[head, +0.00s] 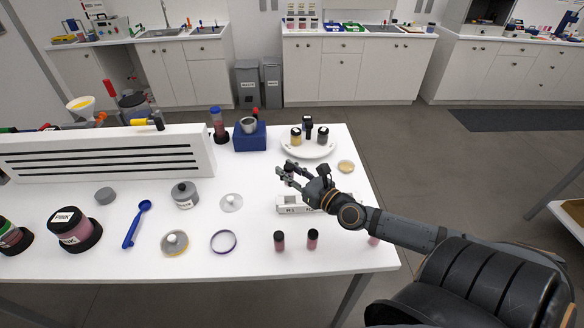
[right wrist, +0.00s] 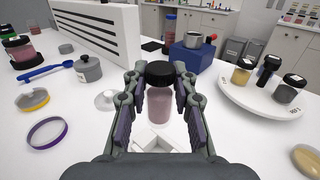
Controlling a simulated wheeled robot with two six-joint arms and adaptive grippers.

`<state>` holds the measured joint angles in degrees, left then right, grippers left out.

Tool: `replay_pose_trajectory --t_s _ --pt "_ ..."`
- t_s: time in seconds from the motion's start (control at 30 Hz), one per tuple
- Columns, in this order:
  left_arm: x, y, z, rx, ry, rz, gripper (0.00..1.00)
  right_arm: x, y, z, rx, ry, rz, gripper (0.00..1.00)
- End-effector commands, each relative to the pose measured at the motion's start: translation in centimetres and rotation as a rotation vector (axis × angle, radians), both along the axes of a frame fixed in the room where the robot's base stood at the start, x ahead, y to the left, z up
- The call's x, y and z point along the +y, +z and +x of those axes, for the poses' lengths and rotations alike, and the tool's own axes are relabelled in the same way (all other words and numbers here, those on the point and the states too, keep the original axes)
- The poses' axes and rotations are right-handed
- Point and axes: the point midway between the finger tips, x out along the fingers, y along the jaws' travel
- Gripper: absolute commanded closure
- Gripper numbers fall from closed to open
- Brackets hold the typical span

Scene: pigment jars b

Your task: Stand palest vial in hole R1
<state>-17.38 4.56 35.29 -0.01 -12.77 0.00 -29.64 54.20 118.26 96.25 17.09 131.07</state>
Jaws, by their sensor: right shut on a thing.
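My right gripper (head: 287,173) is shut on a pale pink vial with a black cap; the vial (right wrist: 159,100) stands upright between the fingers in the right wrist view. The white rack (head: 290,207), with an R1 label on its front, is partly hidden by my right gripper and arm. In the right wrist view part of the rack (right wrist: 155,140) shows below the vial, which looks held above it. Two darker pink vials, a left one (head: 279,241) and a right one (head: 312,239), stand in front of the rack. My left gripper is out of view.
A white plate (head: 310,152) with several jars stands behind the rack, and a small dish (head: 346,166) is to its right. A blue block (head: 249,140) bears a metal cup. A purple ring (head: 223,242) and a grey pot (head: 185,197) lie left. A slotted white panel (head: 110,155) stands back left.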

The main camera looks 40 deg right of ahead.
Motion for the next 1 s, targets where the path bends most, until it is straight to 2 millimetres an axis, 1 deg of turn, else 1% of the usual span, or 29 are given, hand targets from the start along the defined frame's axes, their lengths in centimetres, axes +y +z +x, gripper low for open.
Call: replay_pose_trajectory --t_s 0.03,0.13,0.33,0.5,0.57,0.8,0.9,1.0 --pt "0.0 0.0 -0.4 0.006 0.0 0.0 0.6 0.0 0.0 0.0 0.0 0.0 0.0 1.0" --pt "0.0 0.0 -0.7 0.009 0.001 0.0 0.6 0.0 0.0 0.0 -0.001 -0.001 0.0 1.0" --pt "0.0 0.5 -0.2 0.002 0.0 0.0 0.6 -0.1 0.2 0.0 0.0 -0.003 0.0 1.0" --pt "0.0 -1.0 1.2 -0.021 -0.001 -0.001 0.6 0.0 -1.5 0.0 0.0 -0.003 0.0 1.0" --pt "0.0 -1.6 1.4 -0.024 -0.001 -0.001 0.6 0.0 -2.1 0.0 0.0 -0.003 0.0 1.0" --pt "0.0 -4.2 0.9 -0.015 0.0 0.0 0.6 -0.1 -4.9 0.0 0.0 -0.002 -0.001 1.0" --pt "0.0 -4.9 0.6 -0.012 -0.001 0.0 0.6 -0.1 -5.6 0.0 0.0 -0.003 -0.001 1.0" --pt "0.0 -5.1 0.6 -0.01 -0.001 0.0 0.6 0.0 -5.9 0.0 0.0 -0.003 -0.001 1.0"
